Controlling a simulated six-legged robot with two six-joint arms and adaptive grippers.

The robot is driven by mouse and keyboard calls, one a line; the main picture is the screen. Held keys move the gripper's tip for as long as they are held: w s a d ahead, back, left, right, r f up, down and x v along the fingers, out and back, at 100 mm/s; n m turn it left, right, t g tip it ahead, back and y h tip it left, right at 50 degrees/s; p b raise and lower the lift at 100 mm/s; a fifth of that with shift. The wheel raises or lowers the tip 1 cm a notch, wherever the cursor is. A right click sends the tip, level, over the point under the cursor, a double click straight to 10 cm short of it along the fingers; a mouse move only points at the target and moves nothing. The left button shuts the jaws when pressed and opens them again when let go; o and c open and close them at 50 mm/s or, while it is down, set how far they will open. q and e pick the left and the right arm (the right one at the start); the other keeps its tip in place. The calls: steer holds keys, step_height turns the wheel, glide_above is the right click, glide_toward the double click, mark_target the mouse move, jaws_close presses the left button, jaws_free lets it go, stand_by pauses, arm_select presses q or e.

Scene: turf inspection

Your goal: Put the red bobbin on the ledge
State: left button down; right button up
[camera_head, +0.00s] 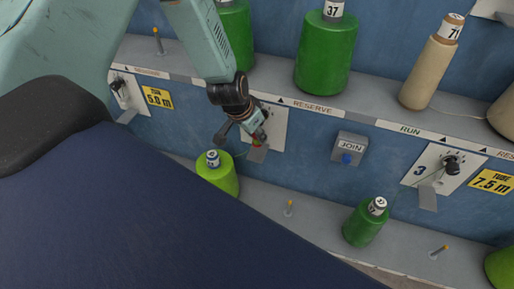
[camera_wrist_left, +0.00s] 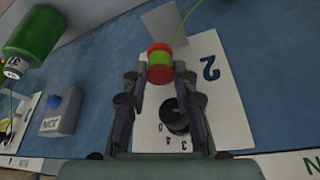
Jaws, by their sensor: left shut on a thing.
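The red bobbin (camera_wrist_left: 160,73) has red ends and green thread around its middle. It sits between the fingertips of my left gripper (camera_wrist_left: 159,82), which is shut on it. In the head view my left gripper (camera_head: 243,134) is at the number 2 panel, and only a bit of the bobbin (camera_head: 256,143) shows. A small grey plate (camera_head: 257,154) juts out at the foot of this panel and may be the ledge; it also shows in the wrist view (camera_wrist_left: 163,22), just past the bobbin. I cannot tell if they touch. My right gripper is in neither view.
A dark knob (camera_wrist_left: 174,115) is on the panel close to my fingers. A JOIN box (camera_head: 350,148) stands out from the wall to the right. A lime cone (camera_head: 217,174) stands below left on the lower shelf (camera_head: 312,214). Large green cones (camera_head: 325,55) stand above.

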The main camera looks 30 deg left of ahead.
mark_target(256, 145)
arm_select(q)
steer(key=shift+a+f+b, duration=0.2)
steer(key=shift+a+f, duration=0.05)
steer(key=shift+f, duration=0.3)
steer(key=shift+a+f+b, duration=0.2)
steer(key=shift+f, duration=0.35)
steer(key=shift+d+f+b, duration=0.35)
steer(key=shift+f+b, duration=0.05)
steer(key=f, duration=0.1)
steer(key=f+b, duration=0.2)
steer(key=shift+w+a, duration=0.15)
steer(key=shift+a, duration=0.1)
steer(key=shift+w+a+b, duration=0.1)
steer(key=shift+w+b, duration=0.1)
steer(key=shift+b, duration=0.15)
steer(key=shift+d+r, duration=0.15)
steer(key=shift+d, duration=0.1)
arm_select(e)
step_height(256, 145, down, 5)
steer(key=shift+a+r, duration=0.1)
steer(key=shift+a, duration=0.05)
